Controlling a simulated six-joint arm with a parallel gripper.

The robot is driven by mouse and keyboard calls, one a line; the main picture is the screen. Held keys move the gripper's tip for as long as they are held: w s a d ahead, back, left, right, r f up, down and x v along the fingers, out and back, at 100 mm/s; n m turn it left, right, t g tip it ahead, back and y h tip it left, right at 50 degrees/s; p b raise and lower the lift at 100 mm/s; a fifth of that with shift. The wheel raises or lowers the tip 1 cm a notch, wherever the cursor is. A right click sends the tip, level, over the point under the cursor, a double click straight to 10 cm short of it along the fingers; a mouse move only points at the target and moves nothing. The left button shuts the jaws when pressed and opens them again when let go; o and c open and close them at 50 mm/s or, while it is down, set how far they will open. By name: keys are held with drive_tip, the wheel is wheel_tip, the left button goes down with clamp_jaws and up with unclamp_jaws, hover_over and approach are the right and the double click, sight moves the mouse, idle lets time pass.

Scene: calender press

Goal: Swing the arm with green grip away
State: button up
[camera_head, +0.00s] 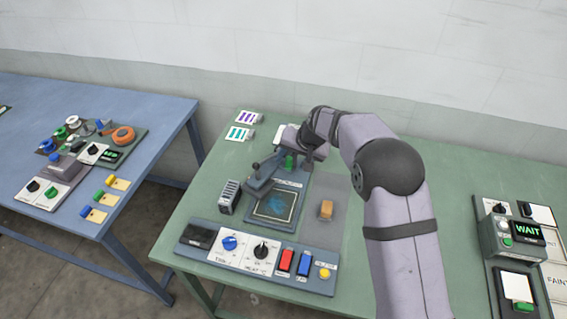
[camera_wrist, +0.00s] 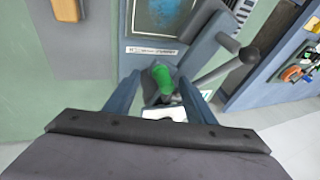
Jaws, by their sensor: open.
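The green grip (camera_head: 289,162) stands at the back of the press, beside the blue-grey swing arm (camera_head: 262,184). In the wrist view the green grip (camera_wrist: 162,76) lies between the two fingers of my gripper (camera_wrist: 160,88), which are open. I cannot tell whether either finger touches it. The swing arm (camera_wrist: 207,42) passes just right of the grip there. In the head view my gripper (camera_head: 283,165) is over the back of the press and partly hides the grip. The dark plate with a blue pattern (camera_head: 275,207) lies in front of the arm.
A lever with a dark knob (camera_wrist: 249,55) sticks out right of the swing arm in the wrist view. A control panel (camera_head: 258,256) with knobs and buttons spans the front. A tan block (camera_head: 326,209) lies right of the plate. A ribbed grey block (camera_head: 229,197) stands left.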

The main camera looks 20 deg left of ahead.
sight(279, 166)
drive_tip(key=shift+a, duration=0.15)
drive_tip(key=shift+s+a, duration=0.15)
drive_tip(key=shift+a, duration=0.45)
idle(0.3)
drive_tip(key=shift+s+a+p, duration=0.1)
drive_tip(key=shift+a+p, duration=0.25)
drive_tip(key=shift+p, duration=0.05)
drive_tip(key=shift+a, duration=0.15)
drive_tip(key=shift+a, duration=0.6)
drive_tip(key=shift+a+p, duration=0.15)
drive_tip(key=shift+p, duration=0.15)
